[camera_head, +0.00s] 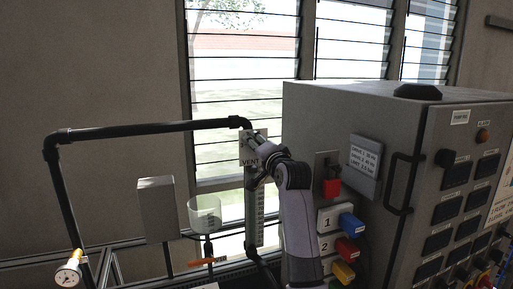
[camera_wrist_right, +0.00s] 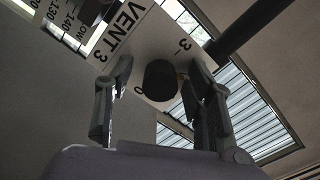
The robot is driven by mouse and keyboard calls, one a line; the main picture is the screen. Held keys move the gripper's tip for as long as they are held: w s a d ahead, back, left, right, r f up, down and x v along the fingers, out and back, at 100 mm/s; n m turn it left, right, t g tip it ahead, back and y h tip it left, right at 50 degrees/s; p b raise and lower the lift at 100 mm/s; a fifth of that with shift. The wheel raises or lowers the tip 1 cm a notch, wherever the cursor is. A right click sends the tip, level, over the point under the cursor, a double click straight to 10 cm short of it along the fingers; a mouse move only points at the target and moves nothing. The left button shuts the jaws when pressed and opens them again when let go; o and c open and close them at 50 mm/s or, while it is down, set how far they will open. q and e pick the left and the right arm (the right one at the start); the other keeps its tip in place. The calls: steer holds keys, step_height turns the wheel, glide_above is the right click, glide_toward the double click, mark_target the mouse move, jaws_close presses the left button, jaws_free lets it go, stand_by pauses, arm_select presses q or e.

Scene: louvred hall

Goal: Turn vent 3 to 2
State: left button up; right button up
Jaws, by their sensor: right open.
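The white plate (camera_head: 248,160) marked VENT stands behind my right gripper (camera_head: 258,143) in the head view, under the black pipe. In the right wrist view the plate (camera_wrist_right: 128,32) reads VENT 3, with a 3 and a 0 on its scale. The round black knob (camera_wrist_right: 160,80) on it sits between the two fingers of my right gripper (camera_wrist_right: 160,90). The fingers are open, one on each side, with visible gaps to the knob. The knob's pointer setting cannot be made out. My left gripper is not in view.
A grey cabinet (camera_head: 335,110) with a handle, buttons and numbered coloured switches stands close on the right. A black pipe (camera_head: 140,129) runs behind and left. Louvred windows (camera_head: 245,90) are behind.

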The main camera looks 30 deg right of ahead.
steer(key=v, duration=0.7)
steer(key=shift+s, duration=0.1)
steer(key=v, duration=1.1)
steer(key=shift+s, duration=0.4)
